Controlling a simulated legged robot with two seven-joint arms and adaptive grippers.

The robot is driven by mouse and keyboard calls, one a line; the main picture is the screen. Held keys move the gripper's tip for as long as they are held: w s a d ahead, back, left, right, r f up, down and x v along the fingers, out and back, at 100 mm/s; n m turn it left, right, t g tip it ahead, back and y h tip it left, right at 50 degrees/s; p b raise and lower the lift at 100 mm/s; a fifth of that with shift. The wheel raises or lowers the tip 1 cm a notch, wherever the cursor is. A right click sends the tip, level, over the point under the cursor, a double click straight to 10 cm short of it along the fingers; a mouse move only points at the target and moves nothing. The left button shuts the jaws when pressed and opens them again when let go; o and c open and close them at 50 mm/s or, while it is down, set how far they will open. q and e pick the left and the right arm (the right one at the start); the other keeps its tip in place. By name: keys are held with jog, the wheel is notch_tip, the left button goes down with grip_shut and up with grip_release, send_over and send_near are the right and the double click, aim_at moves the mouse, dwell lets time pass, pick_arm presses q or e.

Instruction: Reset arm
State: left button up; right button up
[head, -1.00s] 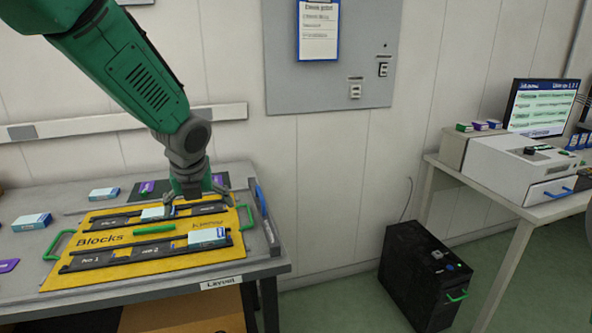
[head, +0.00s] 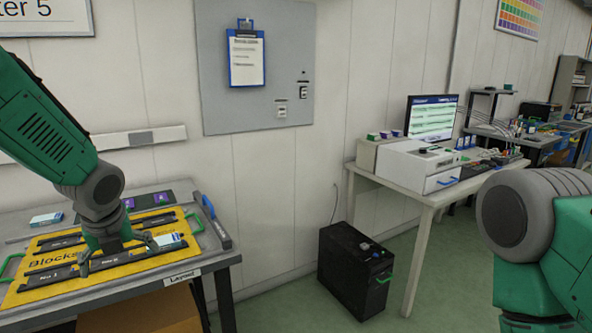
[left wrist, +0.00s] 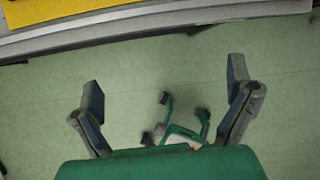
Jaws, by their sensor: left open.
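My left gripper (head: 117,254) is open and empty. In the head view it is in front of the yellow Blocks tray (head: 40,292) and hides part of it. The tray's yellow edge (left wrist: 60,12) shows at the top of that view, beyond the table edge. My right arm (head: 535,225) shows at the right of the head view, but its gripper is out of the picture.
White-and-blue boxes lie on the tray (head: 166,239) and behind it (head: 46,218). A black computer case (head: 352,270) stands on the floor between the layout table (head: 215,258) and a white bench (head: 425,196) with a white machine (head: 416,166).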

pick_arm(q)
jog(key=s+d+f+n+g+h, duration=0.1)
jog(key=s+d+f+n, duration=0.2)
jog(key=s+f+n, duration=0.5)
jog(key=s+d+f+n+g+h, duration=0.1)
jog(key=s+d+f+n, duration=0.25)
jog(key=f, duration=0.85)
jog(key=s+f+n, duration=0.4)
jog(key=s+n, duration=0.4)
jog(key=s, duration=0.3)
jog(key=s+f+n+g, duration=0.1)
jog(key=s+f+n, duration=0.4)
jog(key=s+n, duration=0.3)
jog(key=shift+s+d+f+n, duration=0.2)
jog(key=shift+s+f+n, duration=0.15)
jog(key=shift+s, duration=1.35)
jog(key=shift+w+d+r, duration=0.1)
jog(key=shift+d+r, duration=0.05)
jog(key=shift+d, duration=0.25)
